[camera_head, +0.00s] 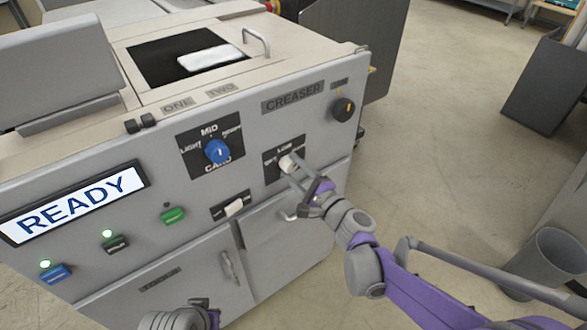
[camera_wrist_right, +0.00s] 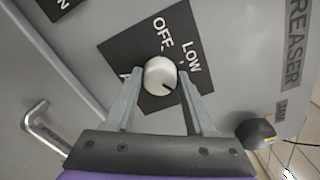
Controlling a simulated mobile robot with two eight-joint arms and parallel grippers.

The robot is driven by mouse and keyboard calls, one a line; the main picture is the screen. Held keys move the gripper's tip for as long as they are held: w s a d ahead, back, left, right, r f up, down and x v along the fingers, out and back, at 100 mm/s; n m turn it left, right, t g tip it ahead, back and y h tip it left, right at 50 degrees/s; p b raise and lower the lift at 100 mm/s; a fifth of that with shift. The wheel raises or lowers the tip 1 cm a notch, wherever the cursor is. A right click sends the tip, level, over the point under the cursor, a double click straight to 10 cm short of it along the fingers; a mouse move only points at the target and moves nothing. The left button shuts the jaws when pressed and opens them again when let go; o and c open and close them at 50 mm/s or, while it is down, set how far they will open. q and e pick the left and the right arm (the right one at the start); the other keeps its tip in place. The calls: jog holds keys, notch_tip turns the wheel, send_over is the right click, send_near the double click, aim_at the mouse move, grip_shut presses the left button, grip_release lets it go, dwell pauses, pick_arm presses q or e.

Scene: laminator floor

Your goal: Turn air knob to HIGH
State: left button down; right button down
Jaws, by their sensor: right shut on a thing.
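The air knob, a white round knob (camera_head: 287,162), sits on a black plate (camera_head: 271,172) on the machine's front panel. In the right wrist view the knob (camera_wrist_right: 160,75) lies between my right gripper's fingertips (camera_wrist_right: 160,80), which are shut on it. Its dark pointer mark faces lower right there, turned past the printed LOW (camera_wrist_right: 190,57) and away from OFF (camera_wrist_right: 163,35). No HIGH label can be read; a finger covers part of the plate. My right gripper (camera_head: 291,170) also shows in the head view. My left gripper (camera_head: 200,306) is low in the head view, its jaws unclear.
Nearby are a blue knob (camera_head: 217,151), a black knob with a yellow mark (camera_head: 343,109), a white rocker switch (camera_head: 234,207), and a door handle (camera_head: 227,266) below. A READY display (camera_head: 75,203) and lit buttons are at left. Open floor (camera_head: 440,150) lies right.

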dwell(0.5)
jog(key=shift+c, duration=1.3)
grip_release()
jog(key=shift+s+d, duration=0.1)
jog(key=v, duration=1)
jog(key=shift+s+d, duration=0.15)
jog(key=shift+s, duration=0.1)
